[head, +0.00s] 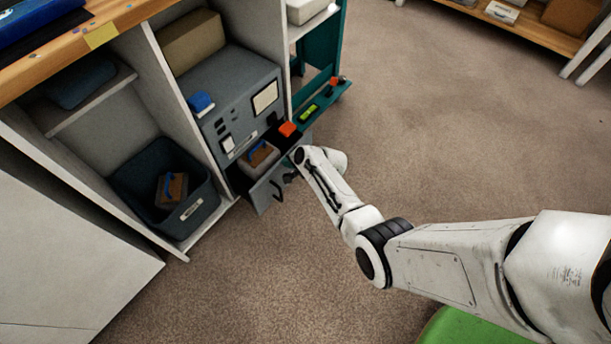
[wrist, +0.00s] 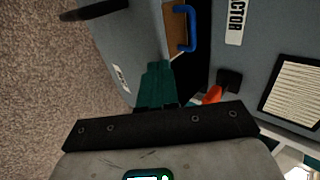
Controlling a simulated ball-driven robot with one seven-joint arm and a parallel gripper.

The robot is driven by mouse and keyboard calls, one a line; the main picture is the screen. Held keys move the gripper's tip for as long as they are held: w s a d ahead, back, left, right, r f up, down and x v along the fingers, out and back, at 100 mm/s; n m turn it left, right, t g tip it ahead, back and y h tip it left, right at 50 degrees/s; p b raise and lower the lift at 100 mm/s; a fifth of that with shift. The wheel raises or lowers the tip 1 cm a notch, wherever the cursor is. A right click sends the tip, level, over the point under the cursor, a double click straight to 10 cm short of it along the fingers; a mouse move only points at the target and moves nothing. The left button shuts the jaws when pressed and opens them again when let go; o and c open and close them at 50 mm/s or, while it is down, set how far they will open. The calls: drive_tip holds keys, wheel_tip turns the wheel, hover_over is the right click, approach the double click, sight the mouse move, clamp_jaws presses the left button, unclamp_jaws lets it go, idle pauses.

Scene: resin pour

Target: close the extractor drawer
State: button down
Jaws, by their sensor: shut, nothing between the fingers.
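The extractor (head: 235,95) is a grey box in the cabinet, and its lettered label shows in the wrist view (wrist: 237,20). Its drawer (head: 268,192) is pulled out at the bottom, with a dark handle on its grey front. The drawer front also shows in the wrist view (wrist: 120,45). Inside lies a brown block with a blue handle (wrist: 187,28). My gripper (wrist: 156,70) has its teal fingers together and empty, at the end of the drawer near its front. I cannot tell whether they touch it. In the head view my wrist hides part of that end.
An orange object (head: 288,129) is by the extractor's lower right corner. A teal shelf unit (head: 325,100) stands right of it. A dark bin (head: 165,190) sits in the compartment to the left. The carpet (head: 430,130) in front and to the right is clear.

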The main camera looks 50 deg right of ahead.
drive_tip(key=w+b, duration=0.6)
drive_tip(key=w, duration=0.6)
drive_tip(key=shift+a+b, duration=0.2)
drive_tip(key=shift+b, duration=0.1)
drive_tip(key=shift+w+r, duration=0.1)
drive_tip(key=shift+r, duration=0.05)
